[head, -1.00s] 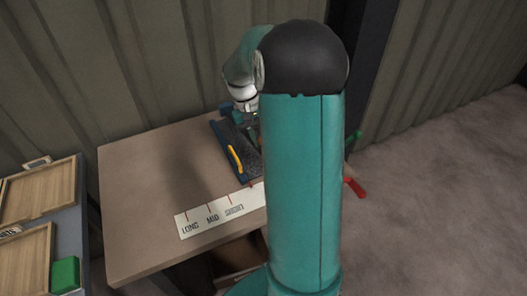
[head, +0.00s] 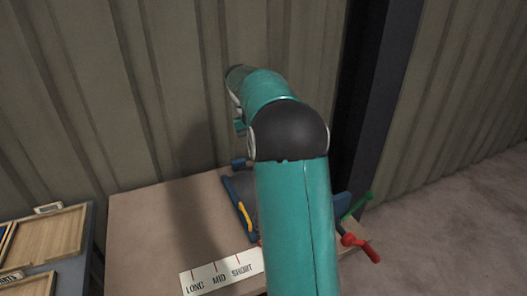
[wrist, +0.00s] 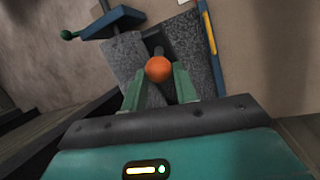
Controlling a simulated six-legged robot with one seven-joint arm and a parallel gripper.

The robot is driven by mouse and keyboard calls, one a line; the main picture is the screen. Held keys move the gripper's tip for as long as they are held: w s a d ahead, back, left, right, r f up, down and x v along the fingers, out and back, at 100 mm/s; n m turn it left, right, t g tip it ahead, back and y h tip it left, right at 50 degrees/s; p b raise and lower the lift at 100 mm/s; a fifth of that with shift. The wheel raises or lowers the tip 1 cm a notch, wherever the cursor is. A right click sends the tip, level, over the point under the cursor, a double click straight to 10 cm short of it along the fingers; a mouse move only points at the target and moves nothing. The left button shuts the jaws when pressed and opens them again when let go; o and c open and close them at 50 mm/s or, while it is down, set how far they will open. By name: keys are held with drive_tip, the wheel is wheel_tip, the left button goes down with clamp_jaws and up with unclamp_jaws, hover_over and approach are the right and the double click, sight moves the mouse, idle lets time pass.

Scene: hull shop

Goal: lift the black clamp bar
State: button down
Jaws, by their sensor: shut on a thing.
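In the wrist view my gripper (wrist: 159,88) has its two green fingers closed around an orange ball knob (wrist: 158,69). A short dark bar (wrist: 159,51) shows just beyond the knob, over a dark gap in a grey speckled plate (wrist: 205,67); I take it for the black clamp bar, mostly hidden by knob and fingers. In the head view my arm hides the bar and the fingertips.
The bench (head: 150,235) bears a LONG, MID, SHORT label strip (head: 218,277). A green handle (head: 357,206) and red handle (head: 361,247) stick out at right. A blue clamp with green knob (wrist: 69,35) is beside the plate. Wooden trays (head: 45,245) stand left; a ribbed wall is behind.

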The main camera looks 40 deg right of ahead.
drive_tip(key=shift+w+a+r, duration=0.15)
drive_tip(key=shift+w+r, duration=0.05)
drive_tip(key=shift+w, duration=0.1)
drive_tip(key=c, duration=1.1)
unclamp_jaws()
drive_tip(key=shift+w+f, duration=0.1)
drive_tip(key=shift+s, duration=0.25)
drive_tip(key=shift+w, duration=0.1)
drive_tip(key=v, duration=1.2)
